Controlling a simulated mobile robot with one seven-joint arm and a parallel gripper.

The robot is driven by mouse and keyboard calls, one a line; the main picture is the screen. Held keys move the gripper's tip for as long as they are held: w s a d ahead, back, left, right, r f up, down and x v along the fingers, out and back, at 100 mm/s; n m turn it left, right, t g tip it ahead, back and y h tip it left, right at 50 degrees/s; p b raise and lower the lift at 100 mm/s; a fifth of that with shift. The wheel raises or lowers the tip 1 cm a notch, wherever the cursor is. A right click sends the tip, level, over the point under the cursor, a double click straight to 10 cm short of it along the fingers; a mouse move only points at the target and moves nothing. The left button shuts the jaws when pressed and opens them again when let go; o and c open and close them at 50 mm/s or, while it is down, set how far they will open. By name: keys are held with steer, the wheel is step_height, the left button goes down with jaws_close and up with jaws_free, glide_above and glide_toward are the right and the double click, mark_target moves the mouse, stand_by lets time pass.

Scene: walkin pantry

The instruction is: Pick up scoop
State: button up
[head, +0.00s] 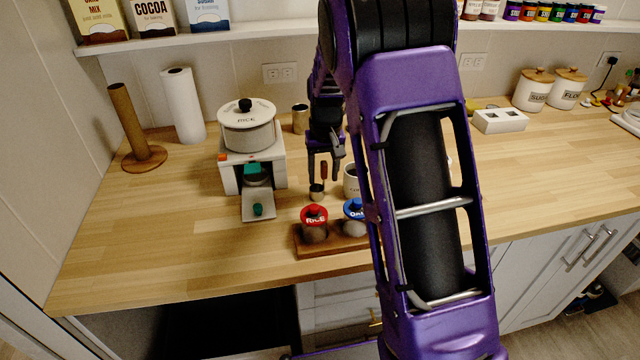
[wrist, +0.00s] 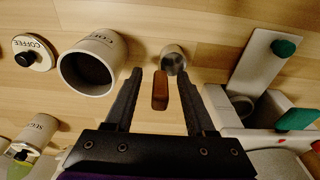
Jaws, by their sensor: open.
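The scoop has a small metal cup (head: 317,191) and a reddish-brown handle, and stands on the wooden counter with the handle pointing up. In the wrist view the scoop's handle (wrist: 160,91) lies between my fingers, and its cup shows beyond the fingertips. My gripper (head: 323,176) is open above the scoop and points down. In the wrist view my gripper (wrist: 162,78) has one finger on each side of the handle, with a visible gap on both sides. I cannot tell how deep the handle reaches between the fingers.
An open canister (wrist: 91,66) stands close beside the scoop, with a coffee lid (wrist: 33,54) lying past it. A white stand (head: 277,172) bearing a pot (head: 248,128) is to the left. A wooden tray (head: 310,250) with a rice jar (head: 314,229) is in front.

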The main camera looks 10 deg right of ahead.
jaws_close()
stand_by(0.3)
